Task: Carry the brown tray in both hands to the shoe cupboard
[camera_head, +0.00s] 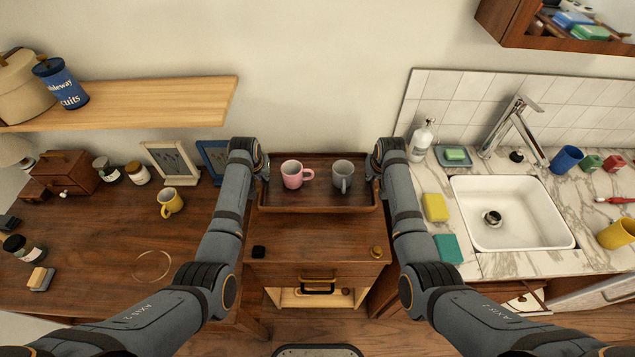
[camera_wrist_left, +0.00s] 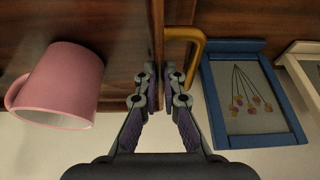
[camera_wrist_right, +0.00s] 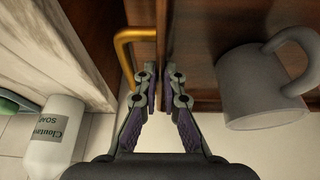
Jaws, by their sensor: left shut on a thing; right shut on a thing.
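The brown tray (camera_head: 318,209) is level at the centre of the head view, over a brown wooden cupboard (camera_head: 315,245); I cannot tell whether it touches the top. A pink mug (camera_head: 293,175) and a grey mug (camera_head: 343,176) stand upright on it. My left gripper (camera_wrist_left: 160,88) is shut on the tray's left wall, beside a brass handle (camera_wrist_left: 186,42). My right gripper (camera_wrist_right: 162,88) is shut on the right wall, beside the other brass handle (camera_wrist_right: 125,48). My wrists hide both grips in the head view. Which furniture is the shoe cupboard is unclear.
On the right, a marble counter holds a sink (camera_head: 510,205), sponges (camera_head: 436,208) and a soap bottle (camera_head: 421,140).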

